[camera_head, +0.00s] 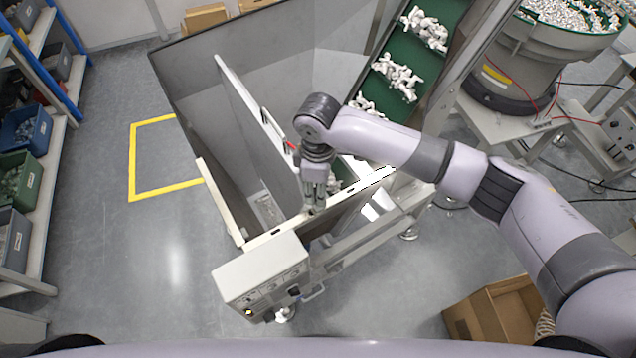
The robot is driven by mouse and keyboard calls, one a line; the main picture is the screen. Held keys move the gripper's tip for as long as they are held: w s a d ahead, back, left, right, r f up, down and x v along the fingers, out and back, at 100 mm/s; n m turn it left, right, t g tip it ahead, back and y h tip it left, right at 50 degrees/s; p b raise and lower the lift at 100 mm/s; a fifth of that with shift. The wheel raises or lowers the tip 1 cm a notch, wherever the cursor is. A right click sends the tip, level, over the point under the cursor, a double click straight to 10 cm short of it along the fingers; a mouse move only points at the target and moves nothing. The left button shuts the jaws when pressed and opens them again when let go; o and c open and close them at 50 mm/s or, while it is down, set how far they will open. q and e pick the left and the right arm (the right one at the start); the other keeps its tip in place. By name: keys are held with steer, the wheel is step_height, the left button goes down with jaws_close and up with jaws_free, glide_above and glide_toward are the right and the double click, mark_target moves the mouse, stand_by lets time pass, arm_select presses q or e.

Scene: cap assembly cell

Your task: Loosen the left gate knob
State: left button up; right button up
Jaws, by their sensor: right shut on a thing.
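My right arm comes in from the right and reaches over the metal hopper (190,85). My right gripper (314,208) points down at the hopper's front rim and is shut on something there. The thing between its fingers is hidden by the gripper, so I cannot tell whether it is the left gate knob. No other gate knob shows clearly. A thin upright plate (248,105) with a handle stands inside the hopper, left of the gripper. My left gripper is not in view.
A control box (262,272) sits at the hopper's front, close to the gripper. A green conveyor (390,75) carrying white caps rises behind my arm. A bowl feeder (545,45) stands at the back right, an open carton (495,315) at the lower right. Floor at left is clear.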

steer(key=n+p, duration=0.1)
steer(key=n, duration=0.4)
steer(key=shift+w+r+n, duration=0.1)
steer(key=shift+w+n, duration=0.05)
steer(key=shift+n, duration=0.15)
steer(key=n, duration=0.4)
steer(key=shift+a+n, duration=0.1)
steer(key=shift+n, duration=0.3)
steer(key=o, duration=1.2)
steer(key=shift+c, duration=0.2)
step_height(320, 180, up, 12)
